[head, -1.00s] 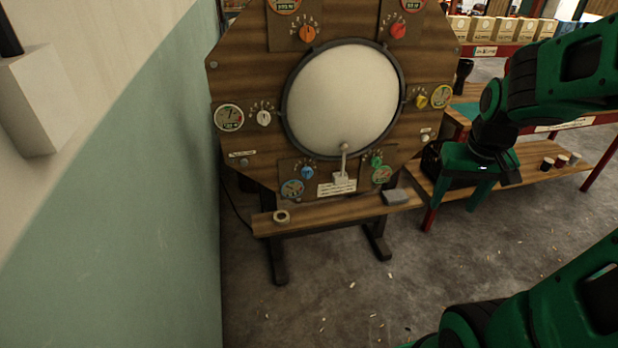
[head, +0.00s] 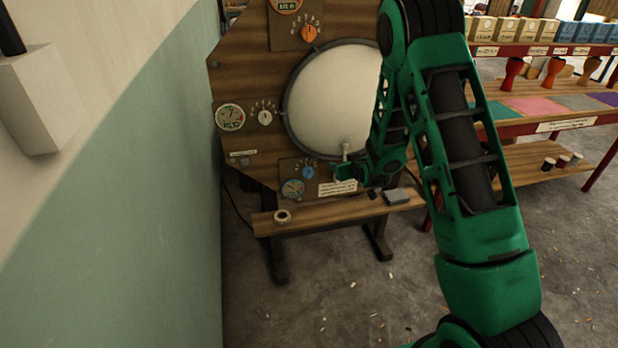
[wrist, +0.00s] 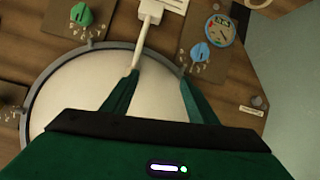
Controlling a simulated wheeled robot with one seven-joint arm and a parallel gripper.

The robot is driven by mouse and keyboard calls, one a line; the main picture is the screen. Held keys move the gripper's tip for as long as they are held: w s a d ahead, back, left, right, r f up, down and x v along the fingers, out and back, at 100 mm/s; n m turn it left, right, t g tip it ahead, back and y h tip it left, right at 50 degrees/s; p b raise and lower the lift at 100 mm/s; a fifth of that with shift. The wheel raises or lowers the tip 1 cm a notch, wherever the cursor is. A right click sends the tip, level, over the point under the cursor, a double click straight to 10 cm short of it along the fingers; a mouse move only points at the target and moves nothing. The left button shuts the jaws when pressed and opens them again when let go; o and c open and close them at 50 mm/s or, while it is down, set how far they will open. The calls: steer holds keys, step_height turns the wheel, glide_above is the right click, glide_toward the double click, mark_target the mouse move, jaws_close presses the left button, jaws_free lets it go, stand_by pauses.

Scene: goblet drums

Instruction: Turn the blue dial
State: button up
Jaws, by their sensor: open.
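The blue dial (head: 308,172) is a small knob low on the wooden panel, with a blue-rimmed gauge (head: 292,188) below and left of it. In the wrist view the blue dial (wrist: 200,52) is at the upper right, just beyond the right fingertip. My gripper (head: 346,171) is right of the dial in the head view, in front of the panel's lower middle. In the wrist view my gripper (wrist: 160,78) is open and empty, its fingers apart over the drum's edge. A pale lever (wrist: 145,35) shows by the left fingertip; I cannot tell whether they touch.
The round drum skin (head: 325,95) fills the panel's middle. A green dial (wrist: 81,14) is left of the lever. A wooden ledge (head: 330,207) holds a tape roll (head: 282,216) and a grey block (head: 397,196). A wall (head: 160,200) stands at left.

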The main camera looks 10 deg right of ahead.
steer(key=w+a+f+t+y, duration=0.1)
steer(key=w+a+f+t, duration=0.15)
steer(key=a+f, duration=0.35)
steer(key=n+t, duration=0.1)
steer(key=t, duration=0.2)
glide_toward(309, 174)
steer(key=shift+y, duration=0.3)
steer(key=w, duration=0.9)
steer(key=shift+w+a, duration=0.2)
steer(key=shift+a, duration=0.1)
steer(key=shift+c, duration=0.3)
steer(key=c, duration=1)
